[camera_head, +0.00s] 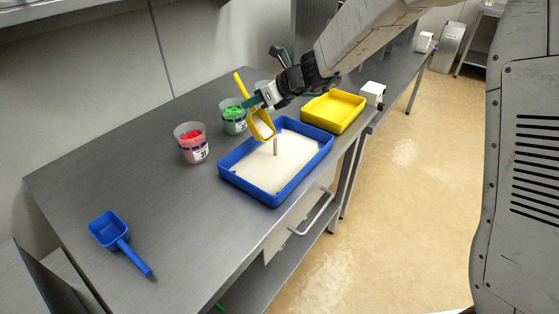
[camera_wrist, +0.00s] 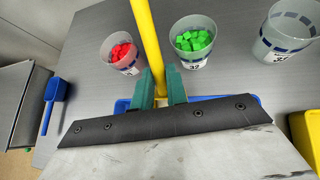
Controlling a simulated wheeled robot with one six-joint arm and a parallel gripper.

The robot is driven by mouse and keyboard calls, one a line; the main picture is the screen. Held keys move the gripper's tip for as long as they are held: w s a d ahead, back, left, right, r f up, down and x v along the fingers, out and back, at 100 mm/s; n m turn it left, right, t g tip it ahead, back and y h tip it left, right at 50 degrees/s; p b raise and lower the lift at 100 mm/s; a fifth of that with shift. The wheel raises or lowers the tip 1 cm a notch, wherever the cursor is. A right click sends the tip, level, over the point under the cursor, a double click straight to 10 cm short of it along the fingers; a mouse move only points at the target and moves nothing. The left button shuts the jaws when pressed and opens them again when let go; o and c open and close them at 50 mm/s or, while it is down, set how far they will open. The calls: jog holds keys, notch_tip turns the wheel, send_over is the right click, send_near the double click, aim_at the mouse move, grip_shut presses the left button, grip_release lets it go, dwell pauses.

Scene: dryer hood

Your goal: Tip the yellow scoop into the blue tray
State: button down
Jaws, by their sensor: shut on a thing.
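My gripper (camera_head: 257,99) has green fingers and is shut on the handle of the yellow scoop (camera_head: 240,84). In the wrist view the fingers (camera_wrist: 160,88) close around the yellow handle (camera_wrist: 146,38). The scoop hangs steeply tilted, bowl low, over the back part of the blue tray (camera_head: 248,192). Pale material shows in its bowl. The tray holds a wide layer of whitish material. A short pale upright shape stands between bowl and layer; I cannot tell if it is a falling stream. In the wrist view my gripper hides most of the tray (camera_wrist: 121,106).
A cup of red pieces (camera_head: 192,151) and a cup of green cubes (camera_head: 234,127) stand behind the tray. A clear cup (camera_wrist: 283,40) stands beside them. A yellow tray (camera_head: 334,127) sits to the right, a blue scoop (camera_head: 108,230) at left. The bench between is clear.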

jog(key=shift+s+d+r+t+y+p, duration=0.3)
jog(key=shift+s+d+t+y+p, duration=0.15)
jog(key=shift+d+y+p, duration=0.15)
jog(key=shift+s+d+r+t+y+p, duration=0.25)
jog(key=shift+s+d+t+y+p, duration=0.15)
jog(key=shift+y, duration=0.3)
dwell(1.1)
jog(key=shift+s+d, duration=0.2)
jog(key=shift+d, duration=0.1)
jog(key=shift+s+d+r+n+t+y, duration=0.15)
jog(key=shift+s+d+n+t+y, duration=0.25)
jog(key=shift+s+d+y, duration=0.45)
jog(key=shift+s+d+t+y, duration=0.4)
jog(key=shift+d+t+y, duration=0.05)
jog(key=shift+d+y, duration=0.25)
dwell(0.8)
